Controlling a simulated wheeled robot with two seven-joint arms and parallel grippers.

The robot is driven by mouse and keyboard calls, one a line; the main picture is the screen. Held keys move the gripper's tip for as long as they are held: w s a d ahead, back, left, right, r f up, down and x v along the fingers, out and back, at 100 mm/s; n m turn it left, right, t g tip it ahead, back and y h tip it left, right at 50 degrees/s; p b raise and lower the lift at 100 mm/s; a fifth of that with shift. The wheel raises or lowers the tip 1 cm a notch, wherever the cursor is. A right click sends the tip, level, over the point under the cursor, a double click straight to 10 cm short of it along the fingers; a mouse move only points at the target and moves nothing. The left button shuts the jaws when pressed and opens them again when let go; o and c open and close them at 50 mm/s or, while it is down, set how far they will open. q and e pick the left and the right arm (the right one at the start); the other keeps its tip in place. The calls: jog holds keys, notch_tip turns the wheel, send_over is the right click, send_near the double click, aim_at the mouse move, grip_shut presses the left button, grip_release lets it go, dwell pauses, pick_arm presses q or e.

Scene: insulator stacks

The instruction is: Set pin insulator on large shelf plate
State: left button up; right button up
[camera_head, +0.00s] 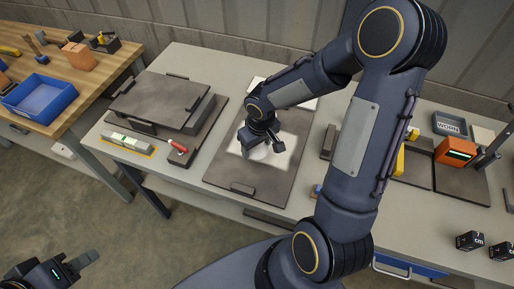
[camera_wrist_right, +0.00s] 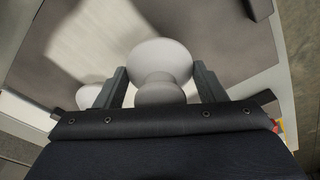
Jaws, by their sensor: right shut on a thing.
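A white pin insulator (camera_wrist_right: 160,62) with a rounded head sits between the two fingers of my right gripper (camera_wrist_right: 162,86) in the right wrist view. The gripper is shut on it. In the head view my right gripper (camera_head: 262,141) is over a dark flat plate (camera_head: 225,180) with a pale patch, and the insulator (camera_head: 259,153) shows just below the fingers. Whether its base touches the plate is hidden. A second white rounded thing (camera_wrist_right: 88,96) shows beside the left finger in the wrist view. My left gripper (camera_head: 68,268) is at the bottom left, away from the table; its jaw opening is unclear.
A raised dark plate (camera_head: 160,98) stands at the left of the table, with a red-handled tool (camera_head: 178,146) and a grey-green block (camera_head: 128,142) in front. An orange device (camera_head: 455,152) stands at right. A blue bin (camera_head: 40,97) is on the wooden bench.

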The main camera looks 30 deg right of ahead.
jog(key=shift+f, duration=0.9)
jog(key=shift+f, duration=0.2)
jog(key=o, duration=1.2)
jog(key=shift+o, duration=0.2)
